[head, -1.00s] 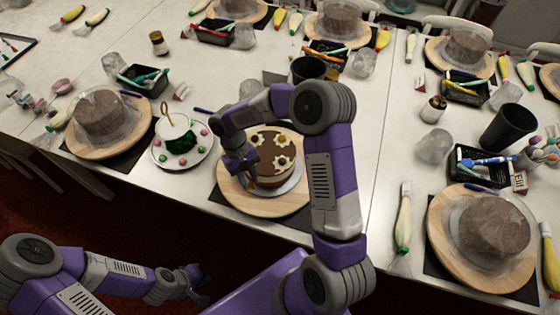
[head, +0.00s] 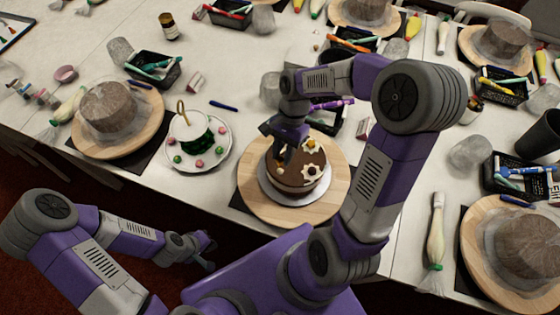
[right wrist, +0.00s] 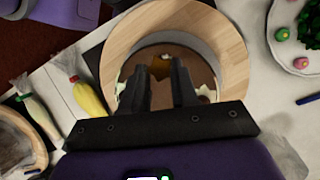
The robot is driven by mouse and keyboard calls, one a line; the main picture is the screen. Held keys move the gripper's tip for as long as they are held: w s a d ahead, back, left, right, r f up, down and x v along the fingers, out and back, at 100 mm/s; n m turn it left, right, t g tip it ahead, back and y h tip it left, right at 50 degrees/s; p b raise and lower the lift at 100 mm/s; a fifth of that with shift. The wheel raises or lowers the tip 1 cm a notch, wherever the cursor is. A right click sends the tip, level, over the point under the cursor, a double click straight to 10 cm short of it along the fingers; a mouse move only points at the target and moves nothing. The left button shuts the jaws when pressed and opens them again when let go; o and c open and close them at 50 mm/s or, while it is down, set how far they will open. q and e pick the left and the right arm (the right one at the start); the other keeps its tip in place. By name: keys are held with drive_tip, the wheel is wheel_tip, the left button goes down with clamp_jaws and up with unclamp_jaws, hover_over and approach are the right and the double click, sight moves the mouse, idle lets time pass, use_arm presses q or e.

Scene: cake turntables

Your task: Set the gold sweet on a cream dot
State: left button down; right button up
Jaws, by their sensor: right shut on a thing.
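A round chocolate cake (head: 298,180) with cream dots, some shaped like flowers (head: 310,171), stands on a wooden turntable (head: 262,203). My right gripper (head: 287,150) is over the cake's back-left part, pointing down. In the right wrist view its fingers (right wrist: 172,78) are shut on the gold sweet (right wrist: 160,66), which shows as a small yellow-gold bit at the fingertips. Pale cream dots (right wrist: 124,84) show beside the fingers. Whether the sweet touches a dot is hidden. My left gripper (head: 208,252) hangs low in front of the table, away from the cake; its jaws are too small to read.
Left of the cake is a white plate (head: 218,160) with pink and green sweets and a green stand with a gold handle. A covered cake (head: 108,105) is further left, another (head: 525,238) at right. A black basket (head: 327,122) with pens stands behind my right arm.

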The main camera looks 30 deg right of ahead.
sight(281, 172)
drive_tip(key=shift+f+b, duration=0.5)
drive_tip(key=shift+f, duration=2.25)
drive_tip(key=shift+f, duration=0.2)
drive_tip(key=o, duration=1)
drive_tip(key=shift+w+d+r, duration=0.1)
drive_tip(key=shift+r, duration=0.45)
drive_tip(key=p+v, duration=0.2)
drive_tip(key=v, duration=0.9)
drive_tip(key=shift+r+p, duration=0.15)
drive_tip(key=shift+p, duration=0.15)
